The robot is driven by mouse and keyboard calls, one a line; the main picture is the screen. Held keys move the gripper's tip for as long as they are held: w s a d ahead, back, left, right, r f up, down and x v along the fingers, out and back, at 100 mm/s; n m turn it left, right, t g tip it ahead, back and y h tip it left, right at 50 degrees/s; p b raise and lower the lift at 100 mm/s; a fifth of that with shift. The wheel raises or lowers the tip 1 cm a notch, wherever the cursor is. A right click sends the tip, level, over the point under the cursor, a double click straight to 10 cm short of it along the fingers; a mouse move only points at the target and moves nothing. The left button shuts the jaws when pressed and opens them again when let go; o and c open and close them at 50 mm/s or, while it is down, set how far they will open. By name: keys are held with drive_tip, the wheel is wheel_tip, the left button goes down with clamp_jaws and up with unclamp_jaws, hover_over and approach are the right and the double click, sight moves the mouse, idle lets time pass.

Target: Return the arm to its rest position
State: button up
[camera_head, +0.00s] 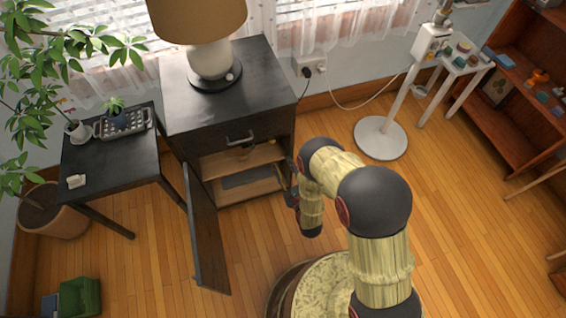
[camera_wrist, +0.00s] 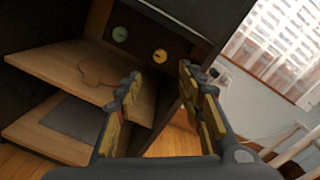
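My arm (camera_head: 375,260) reaches forward from the bottom right of the head view and bends down beside the open cabinet. My gripper (camera_head: 291,180) is at the cabinet's right front edge, partly hidden by the arm. In the wrist view its two fingers (camera_wrist: 162,88) stand apart with nothing held between them. The black cabinet (camera_head: 228,105) shows ahead of the fingers, with its wooden shelf (camera_wrist: 60,65) to the left. I cannot tell whether the gripper touches the cabinet.
The cabinet door (camera_head: 207,230) hangs open to the left. A lamp (camera_head: 210,60) stands on the cabinet. A black side table (camera_head: 105,160) is left, a white stand (camera_head: 380,138) right. A green box (camera_head: 80,297) is at lower left.

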idle(0.3)
drive_tip(key=s+d+f+n+g+h, duration=0.2)
drive_tip(key=s+f+n+g, duration=0.3)
drive_tip(key=f+n+g, duration=0.15)
drive_tip(key=s+d+f+n+g+h, duration=0.2)
drive_tip(key=s+f+n+g, duration=0.3)
drive_tip(key=f+n, duration=0.3)
drive_tip(key=s+d+r+n+p, duration=0.2)
drive_tip(key=s+d+r+n, duration=0.2)
drive_tip(key=r, duration=1.9)
drive_tip(key=s+d+r+n+h+p, duration=0.1)
drive_tip(key=s+r, duration=0.6)
drive_tip(key=r, duration=1.7)
drive_tip(key=s+d+r+n+p, duration=0.4)
drive_tip(key=s+d+r+n, duration=0.2)
drive_tip(key=r, duration=1.8)
drive_tip(key=shift+d+n+h, duration=0.3)
drive_tip(key=shift+d+n, duration=0.05)
